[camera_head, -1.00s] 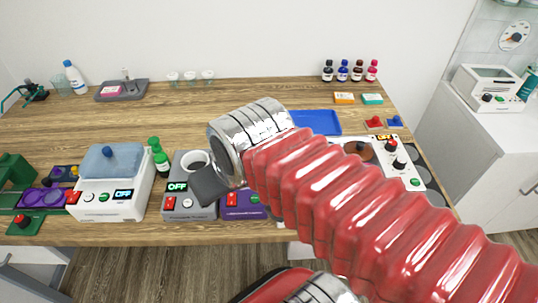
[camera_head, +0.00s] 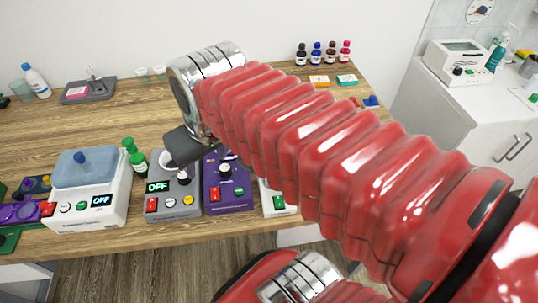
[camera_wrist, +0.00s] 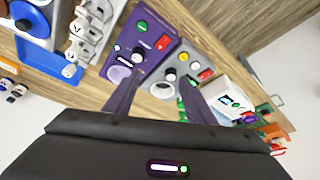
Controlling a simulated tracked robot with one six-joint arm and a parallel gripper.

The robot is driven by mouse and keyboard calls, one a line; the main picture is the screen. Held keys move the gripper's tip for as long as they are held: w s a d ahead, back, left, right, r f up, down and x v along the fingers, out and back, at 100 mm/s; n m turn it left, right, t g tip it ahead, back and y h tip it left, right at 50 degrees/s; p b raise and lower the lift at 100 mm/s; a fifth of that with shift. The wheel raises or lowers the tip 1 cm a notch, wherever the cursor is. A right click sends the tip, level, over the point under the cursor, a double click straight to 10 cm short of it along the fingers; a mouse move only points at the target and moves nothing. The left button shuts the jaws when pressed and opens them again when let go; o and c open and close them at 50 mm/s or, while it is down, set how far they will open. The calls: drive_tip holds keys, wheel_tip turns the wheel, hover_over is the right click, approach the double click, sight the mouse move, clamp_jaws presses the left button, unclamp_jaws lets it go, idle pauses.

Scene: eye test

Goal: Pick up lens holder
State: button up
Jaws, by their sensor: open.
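A purple piece with two round lens-like discs (camera_head: 15,212), which looks like the lens holder, lies at the far left of the table in the head view, cut by the picture's edge. I cannot be sure it is the lens holder. My gripper (camera_wrist: 158,84) is open and empty in the wrist view, its dark fingers apart above the purple and grey devices. In the head view only its dark body shows, over the grey device and right of the purple piece. Its fingertips are hard to make out there.
A white device with a blue lid (camera_head: 90,187), a green bottle (camera_head: 135,157), a grey device (camera_head: 172,206) and a purple device (camera_head: 228,193) stand along the front of the wooden table (camera_head: 110,120). Small dark and coloured bottles (camera_head: 316,54) stand at the back. The table's middle left is clear.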

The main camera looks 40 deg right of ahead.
drive_tip(key=d+m+g, duration=0.1)
drive_tip(key=d, duration=0.5)
drive_tip(key=w+d+m+g, duration=0.1)
drive_tip(key=d+g, duration=0.1)
drive_tip(key=d, duration=0.4)
drive_tip(key=w+d+r+m+g, duration=0.1)
drive_tip(key=d, duration=0.6)
drive_tip(key=shift+w+m+y, duration=0.15)
drive_tip(key=shift+m+y, duration=0.15)
wheel_tip(320, 180, down, 8)
drive_tip(key=shift+f, duration=0.2)
drive_tip(key=shift+f, duration=0.1)
drive_tip(key=shift+d+f, duration=0.15)
drive_tip(key=shift+f, duration=1.15)
drive_tip(key=shift+d+f, duration=0.1)
drive_tip(key=shift+f, duration=1.15)
